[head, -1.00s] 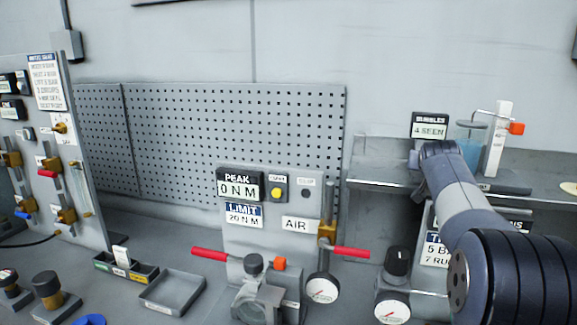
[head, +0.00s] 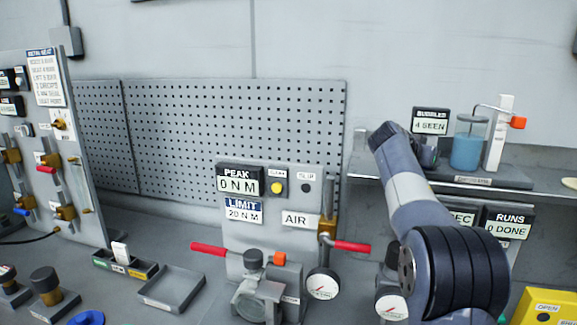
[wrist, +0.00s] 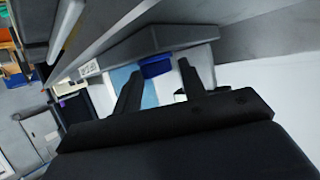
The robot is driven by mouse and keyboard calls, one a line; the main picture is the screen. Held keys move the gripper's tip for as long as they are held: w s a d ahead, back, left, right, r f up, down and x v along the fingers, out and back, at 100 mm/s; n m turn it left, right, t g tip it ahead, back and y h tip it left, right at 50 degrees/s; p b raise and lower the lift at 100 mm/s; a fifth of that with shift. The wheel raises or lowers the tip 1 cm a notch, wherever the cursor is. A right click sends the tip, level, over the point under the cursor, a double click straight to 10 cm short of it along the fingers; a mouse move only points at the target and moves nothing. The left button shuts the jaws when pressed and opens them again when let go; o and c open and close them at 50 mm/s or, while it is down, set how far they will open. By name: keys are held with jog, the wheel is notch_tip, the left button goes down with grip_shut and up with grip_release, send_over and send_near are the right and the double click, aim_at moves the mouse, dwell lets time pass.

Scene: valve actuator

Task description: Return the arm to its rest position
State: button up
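My arm (head: 408,190) rises at the right of the head view, bent at an elbow in front of the shelf. My gripper (wrist: 157,76) shows in the wrist view with its two dark fingers spread apart. I see nothing held between the fingers. A blue block-like thing (wrist: 156,67) shows in the gap beyond them, and I cannot tell its distance. In the head view the fingers cannot be made out.
The shelf (head: 480,182) behind my arm bears a beaker of blue liquid (head: 468,150) and a white stand (head: 497,135). Left of my arm is the test panel with red-handled valve (head: 352,246). A yellow box (head: 545,308) stands at lower right. An empty grey tray (head: 172,290) lies left.

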jog(key=shift+w+a+r+m+g+h+p, duration=0.1)
jog(key=shift+m+g+h+p, duration=0.2)
jog(key=shift+m+g+p, duration=0.15)
jog(key=shift+a+b, duration=0.25)
jog(key=shift+b, duration=0.15)
jog(key=shift+s+a+r, duration=0.2)
jog(key=shift+s+a, duration=0.15)
jog(key=shift+s, duration=0.05)
jog(key=shift+s+r, duration=0.1)
